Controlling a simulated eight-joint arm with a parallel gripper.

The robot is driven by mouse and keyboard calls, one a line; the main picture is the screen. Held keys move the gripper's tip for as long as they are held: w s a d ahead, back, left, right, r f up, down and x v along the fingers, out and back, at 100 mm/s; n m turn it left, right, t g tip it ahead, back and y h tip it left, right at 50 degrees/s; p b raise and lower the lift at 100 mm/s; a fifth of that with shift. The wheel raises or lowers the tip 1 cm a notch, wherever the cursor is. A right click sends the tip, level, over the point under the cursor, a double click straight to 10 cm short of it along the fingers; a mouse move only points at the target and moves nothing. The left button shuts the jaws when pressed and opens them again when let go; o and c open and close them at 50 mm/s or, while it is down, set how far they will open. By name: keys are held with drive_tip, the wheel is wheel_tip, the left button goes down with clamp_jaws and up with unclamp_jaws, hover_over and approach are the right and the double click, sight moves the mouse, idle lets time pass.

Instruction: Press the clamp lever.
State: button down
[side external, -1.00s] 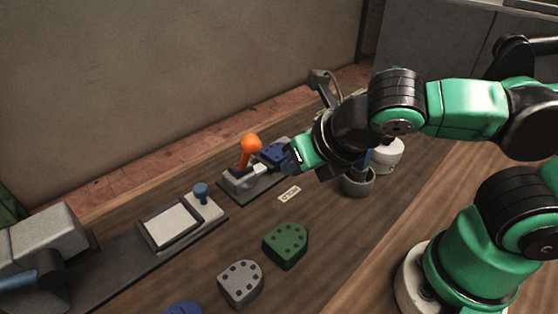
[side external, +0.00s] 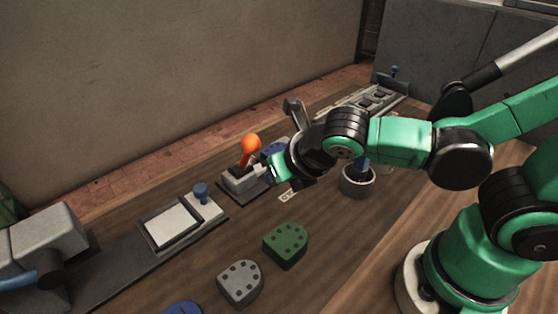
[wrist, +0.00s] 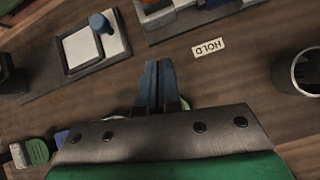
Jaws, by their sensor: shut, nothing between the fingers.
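The clamp (side external: 240,184) stands on the bench with its orange-knobbed lever (side external: 251,145) upright. A blue heel-shaped block (side external: 274,148) sits at its right end, partly hidden behind my gripper.
A "HOLD" label (wrist: 209,46) lies beside the clamp. A plate fixture with a blue knob (side external: 201,190) is to the left. Green (side external: 286,245) and grey (side external: 240,283) heel blocks lie in front. A grey cup (side external: 357,182) stands to the right. A grey machine (side external: 45,240) is far left.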

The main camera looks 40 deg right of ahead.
sight(246, 154)
drive_tip(key=shift+x, duration=1.9)
drive_tip(key=w, duration=0.1)
drive_tip(key=w+r, duration=0.1)
drive_tip(key=w+d, duration=0.1)
drive_tip(key=shift+w+r, duration=0.25)
drive_tip(key=shift+r, duration=0.05)
drive_tip(key=shift+a+r, duration=0.1)
